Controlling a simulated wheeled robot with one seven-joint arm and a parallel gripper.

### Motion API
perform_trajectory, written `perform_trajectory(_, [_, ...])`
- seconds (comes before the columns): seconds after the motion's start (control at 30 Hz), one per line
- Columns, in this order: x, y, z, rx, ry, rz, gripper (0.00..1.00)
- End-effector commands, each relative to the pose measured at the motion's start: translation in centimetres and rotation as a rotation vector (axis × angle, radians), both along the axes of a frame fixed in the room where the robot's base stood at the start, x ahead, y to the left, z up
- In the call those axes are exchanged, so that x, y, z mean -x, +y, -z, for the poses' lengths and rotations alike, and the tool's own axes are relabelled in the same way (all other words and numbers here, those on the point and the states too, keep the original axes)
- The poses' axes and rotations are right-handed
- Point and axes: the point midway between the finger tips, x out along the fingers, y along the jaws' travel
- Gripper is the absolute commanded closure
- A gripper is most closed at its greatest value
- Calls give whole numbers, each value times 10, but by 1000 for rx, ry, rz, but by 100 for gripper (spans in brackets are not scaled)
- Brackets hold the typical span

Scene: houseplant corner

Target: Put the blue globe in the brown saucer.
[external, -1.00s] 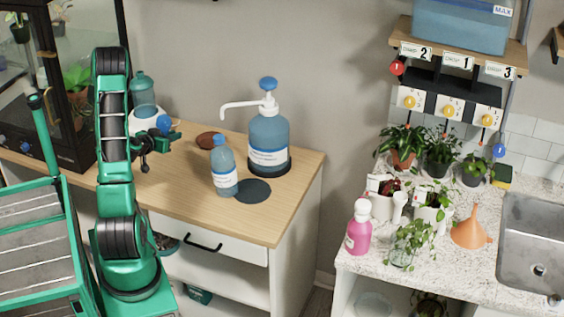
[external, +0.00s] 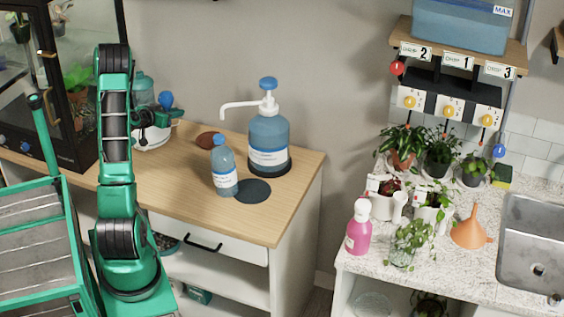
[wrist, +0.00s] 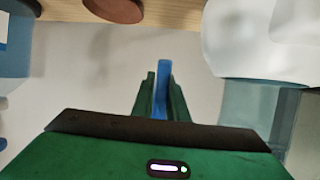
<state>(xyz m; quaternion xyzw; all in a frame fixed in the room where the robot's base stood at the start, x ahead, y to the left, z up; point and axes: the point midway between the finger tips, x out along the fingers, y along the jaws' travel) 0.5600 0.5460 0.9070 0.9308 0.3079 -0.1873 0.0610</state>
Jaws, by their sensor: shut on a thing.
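The blue globe (external: 166,99) shows just above my gripper (external: 168,115) in the external view. My gripper is shut on it and holds it up over the left part of the wooden counter, by the white container. In the wrist view a blue part of the globe (wrist: 164,88) stands between the two green fingers (wrist: 159,95); the rest of it is hidden. The brown saucer (external: 207,140) lies empty on the counter, to the right of and below my gripper in the external view. Its edge also shows at the top of the wrist view (wrist: 113,9).
A blue labelled bottle (external: 224,168) and a large pump bottle (external: 268,140) stand right of the saucer. A dark round mat (external: 253,191) lies in front of the pump bottle.

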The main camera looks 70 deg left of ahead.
Motion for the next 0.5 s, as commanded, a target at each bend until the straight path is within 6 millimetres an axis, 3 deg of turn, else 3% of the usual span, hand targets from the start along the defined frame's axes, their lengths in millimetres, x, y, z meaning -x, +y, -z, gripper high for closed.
perform_trajectory(0.17, [-26,0,3,-1,-3,12,100])
perform_trajectory(0.5, [-86,-26,42,-1,-3,14,100])
